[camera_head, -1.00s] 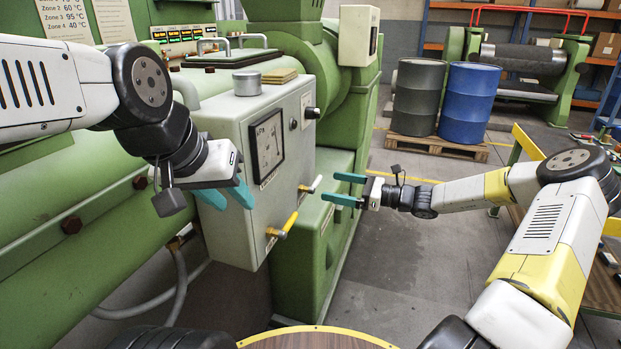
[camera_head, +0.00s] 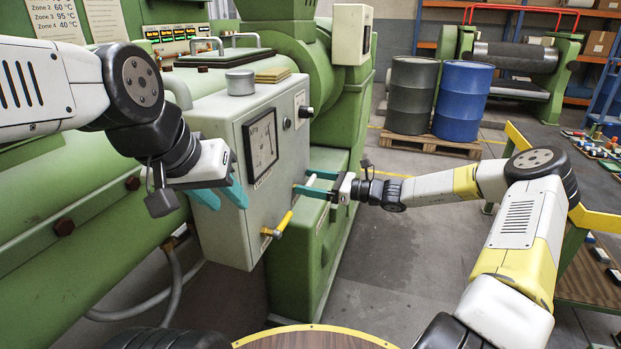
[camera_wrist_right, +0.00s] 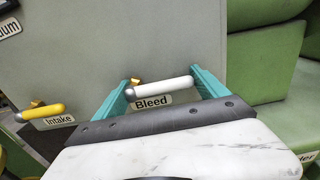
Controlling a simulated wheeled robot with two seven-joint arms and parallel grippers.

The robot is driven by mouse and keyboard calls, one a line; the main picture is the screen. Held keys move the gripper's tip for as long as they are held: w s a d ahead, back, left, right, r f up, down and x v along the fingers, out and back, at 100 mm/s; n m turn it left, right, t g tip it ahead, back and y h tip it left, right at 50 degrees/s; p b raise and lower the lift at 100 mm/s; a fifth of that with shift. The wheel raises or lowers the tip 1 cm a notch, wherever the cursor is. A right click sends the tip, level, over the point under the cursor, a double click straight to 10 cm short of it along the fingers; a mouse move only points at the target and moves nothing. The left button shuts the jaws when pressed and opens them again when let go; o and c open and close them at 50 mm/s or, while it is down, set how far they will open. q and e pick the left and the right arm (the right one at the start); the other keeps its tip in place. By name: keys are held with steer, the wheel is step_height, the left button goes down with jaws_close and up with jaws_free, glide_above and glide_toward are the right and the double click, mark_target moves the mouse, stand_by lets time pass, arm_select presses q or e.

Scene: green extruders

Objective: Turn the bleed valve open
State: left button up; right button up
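The bleed valve has a white lever handle (camera_wrist_right: 162,89) on a brass stem, above a "Bleed" label (camera_wrist_right: 151,102) on the grey panel. In the right wrist view the lever lies crosswise, nearly level, its free end pointing right. My right gripper (camera_wrist_right: 160,92) is open, with one teal finger on each side of the lever. The lever's free end is close to the right finger; I cannot tell whether they touch. In the head view my right gripper (camera_head: 302,181) is at the panel's right edge and partly hides the lever. My left gripper (camera_head: 229,201) is open and empty in front of the panel's left side.
A yellow intake lever (camera_head: 280,226) sits lower left of the bleed valve; it also shows in the right wrist view (camera_wrist_right: 42,112). The grey control box (camera_head: 228,222) carries a dial gauge (camera_head: 261,146). Drums (camera_head: 462,100) stand on a pallet farther back.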

mark_target(293, 175)
steer(key=c, duration=0.9)
steer(key=shift+c, duration=0.2)
steer(key=n, duration=0.1)
steer(key=r+n, duration=0.1)
steer(key=n, duration=0.1)
steer(key=shift+s+r+n, duration=0.1)
steer(key=shift+n, duration=0.2)
steer(key=n, duration=0.1)
steer(key=r+n, duration=0.1)
steer(key=n, duration=0.1)
steer(key=shift+s+a+r+n, duration=0.1)
steer(key=shift+s+n, duration=0.2)
steer(key=n, duration=0.1)
steer(key=s+n, duration=0.1)
steer(key=n, duration=0.1)
steer(key=r+n, duration=0.1)
steer(key=n, duration=0.1)
steer(key=shift+s+a, duration=0.25)
steer(key=n, duration=0.2)
steer(key=s+n, duration=0.1)
steer(key=n, duration=0.2)
steer(key=shift+s+a+r+n, duration=0.25)
steer(key=shift+s+n, duration=0.05)
steer(key=shift+s, duration=0.05)
steer(key=o, duration=2)
